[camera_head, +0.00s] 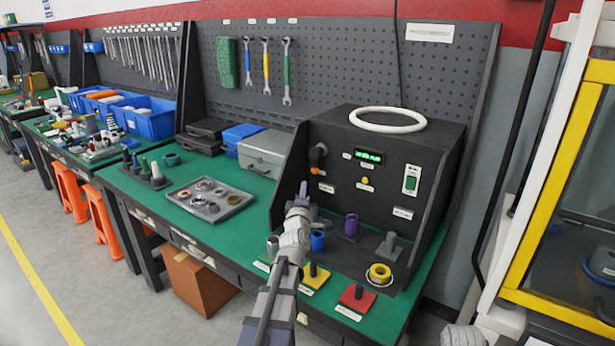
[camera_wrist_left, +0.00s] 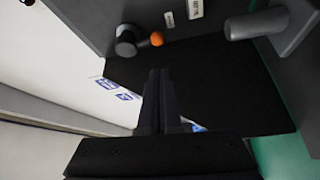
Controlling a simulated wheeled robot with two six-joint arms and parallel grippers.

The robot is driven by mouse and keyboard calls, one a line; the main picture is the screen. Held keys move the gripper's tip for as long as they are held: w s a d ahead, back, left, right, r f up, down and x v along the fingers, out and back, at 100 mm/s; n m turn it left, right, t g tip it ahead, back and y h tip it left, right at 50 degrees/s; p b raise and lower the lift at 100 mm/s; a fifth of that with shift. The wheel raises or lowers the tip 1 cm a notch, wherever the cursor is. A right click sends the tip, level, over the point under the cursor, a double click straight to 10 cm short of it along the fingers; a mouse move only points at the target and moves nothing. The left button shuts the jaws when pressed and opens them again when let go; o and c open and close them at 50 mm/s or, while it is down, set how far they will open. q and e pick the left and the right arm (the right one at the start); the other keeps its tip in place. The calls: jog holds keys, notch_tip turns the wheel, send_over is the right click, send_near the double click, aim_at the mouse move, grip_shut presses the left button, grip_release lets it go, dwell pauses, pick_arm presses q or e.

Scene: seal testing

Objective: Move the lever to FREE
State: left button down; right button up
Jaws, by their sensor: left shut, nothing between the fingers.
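The black test machine (camera_head: 385,165) stands on the green bench. On the left of its front panel is a lever (camera_head: 317,152), a dark round hub with an orange tip (camera_head: 314,170) pointing down. In the left wrist view the lever's hub (camera_wrist_left: 126,42) and orange tip (camera_wrist_left: 156,39) show ahead of the fingers. Small labels sit near it, too small to read. My left gripper (camera_head: 302,190) is shut and empty, below the lever and apart from it. Its closed fingers (camera_wrist_left: 158,78) point toward the panel in the wrist view.
A green display (camera_head: 369,156), a yellow button (camera_head: 365,181) and a green switch (camera_head: 411,183) are on the panel. A white ring (camera_head: 388,120) lies on top. A grey tray (camera_head: 230,212) lies left.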

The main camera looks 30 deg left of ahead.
pick_arm(q)
jog(key=p+x, duration=0.1)
jog(key=x, duration=0.9)
jog(key=shift+d, duration=0.1)
pick_arm(e)
jog(key=shift+r, duration=0.5)
pick_arm(q)
jog(key=shift+d, duration=0.25)
pick_arm(e)
jog(key=shift+d, duration=0.3)
